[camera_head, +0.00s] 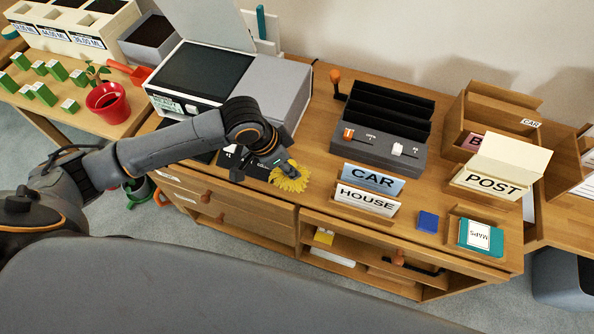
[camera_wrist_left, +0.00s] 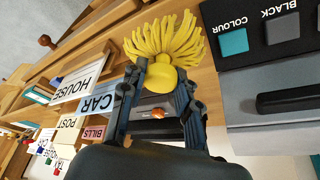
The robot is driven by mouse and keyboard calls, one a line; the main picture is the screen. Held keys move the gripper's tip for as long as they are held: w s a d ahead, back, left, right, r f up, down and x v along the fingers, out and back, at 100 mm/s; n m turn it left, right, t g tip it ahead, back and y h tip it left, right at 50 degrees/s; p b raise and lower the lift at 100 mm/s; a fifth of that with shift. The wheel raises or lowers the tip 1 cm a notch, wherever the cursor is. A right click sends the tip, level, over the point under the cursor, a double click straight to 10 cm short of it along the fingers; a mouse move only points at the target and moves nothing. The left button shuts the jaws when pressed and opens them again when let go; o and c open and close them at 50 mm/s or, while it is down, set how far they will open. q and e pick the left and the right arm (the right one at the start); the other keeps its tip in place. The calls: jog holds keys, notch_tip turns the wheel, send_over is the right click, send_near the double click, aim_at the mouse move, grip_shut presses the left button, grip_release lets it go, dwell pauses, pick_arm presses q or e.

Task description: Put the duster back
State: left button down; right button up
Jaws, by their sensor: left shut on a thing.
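The duster (camera_head: 289,177) has a yellow fringed head and shows near the front edge of the wooden desk, beside the printer. In the left wrist view its yellow knob and fringe (camera_wrist_left: 163,50) sit between my two fingertips. My left gripper (camera_head: 278,168) is shut on the duster; in the left wrist view both fingers (camera_wrist_left: 160,72) press on the knob. I cannot tell whether the fringe touches the desk top. My right gripper is not in view.
The printer (camera_head: 247,80) stands left of the duster. CAR (camera_head: 372,179) and HOUSE (camera_head: 366,200) signs, a slotted grey unit (camera_head: 375,150), a blue block (camera_head: 428,222), a POST box (camera_head: 488,183) and a MAPS booklet (camera_head: 480,237) are to the right.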

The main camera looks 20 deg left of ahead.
aim_at(281, 177)
pick_arm(q)
jog(key=shift+w+d+f, duration=0.35)
jog(key=shift+f, duration=0.2)
jog(key=shift+w+d+f, duration=0.3)
jog(key=shift+f, duration=0.25)
jog(key=shift+w+d+f, duration=0.1)
jog(key=shift+f, duration=1.6)
jog(key=c, duration=1)
grip_release()
jog(key=shift+f, duration=0.1)
jog(key=v, duration=1.2)
jog(key=shift+p, duration=0.35)
